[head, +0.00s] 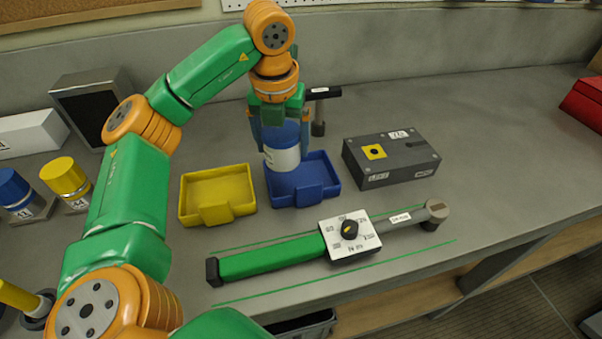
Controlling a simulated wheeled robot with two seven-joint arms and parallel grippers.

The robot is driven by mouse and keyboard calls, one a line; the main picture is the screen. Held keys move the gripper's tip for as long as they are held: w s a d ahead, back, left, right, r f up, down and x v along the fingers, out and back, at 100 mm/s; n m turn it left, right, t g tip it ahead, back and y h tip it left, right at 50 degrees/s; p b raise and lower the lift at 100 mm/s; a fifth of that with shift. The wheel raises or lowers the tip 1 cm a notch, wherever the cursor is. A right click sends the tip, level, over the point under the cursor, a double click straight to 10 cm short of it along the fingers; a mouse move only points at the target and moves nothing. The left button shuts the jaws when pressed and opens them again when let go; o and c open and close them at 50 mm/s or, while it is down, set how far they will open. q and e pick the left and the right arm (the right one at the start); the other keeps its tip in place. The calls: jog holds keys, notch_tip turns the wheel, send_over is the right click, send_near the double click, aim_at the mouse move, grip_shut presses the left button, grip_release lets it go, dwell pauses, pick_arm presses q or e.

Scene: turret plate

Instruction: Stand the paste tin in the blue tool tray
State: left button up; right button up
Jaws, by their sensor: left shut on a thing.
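The paste tin (282,157), a blue and white cylinder, is upright in my left gripper (281,135). The gripper points down and is shut on it, with one finger on each side. The tin is over the back left part of the blue tool tray (304,193). Its lower end overlaps the inside of the tray in the picture; I cannot tell whether it touches the tray floor. My right gripper is not in view.
A yellow tray (215,211) stands just left of the blue one. A grey box (390,158) is to the right, a hammer-like tool (318,118) behind. A green-handled wrench with a dial (350,235) lies in front.

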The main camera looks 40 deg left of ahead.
pick_arm(q)
jog(key=w+f, duration=0.1)
jog(key=w+f+p, duration=0.1)
jog(key=f, duration=0.1)
jog(key=w+d+f, duration=0.1)
jog(key=shift+w+d+f, duration=0.1)
jog(key=shift+w+f, duration=0.15)
jog(key=f+p, duration=0.2)
jog(key=f, duration=0.1)
jog(key=shift+d+f, duration=0.2)
jog(key=shift+f, duration=0.05)
jog(key=shift+w+f, duration=0.1)
jog(key=shift+f, duration=0.1)
jog(key=o, duration=1.4)
jog(key=shift+o, duration=0.2)
jog(key=shift+r, duration=0.25)
jog(key=r, duration=0.4)
jog(key=s+r, duration=0.1)
jog(key=r, duration=0.3)
jog(key=r+b, duration=0.1)
jog(key=r, duration=0.2)
jog(key=shift+s+d+r, duration=0.35)
jog(key=shift+d+r, duration=0.05)
jog(key=shift+f, duration=0.1)
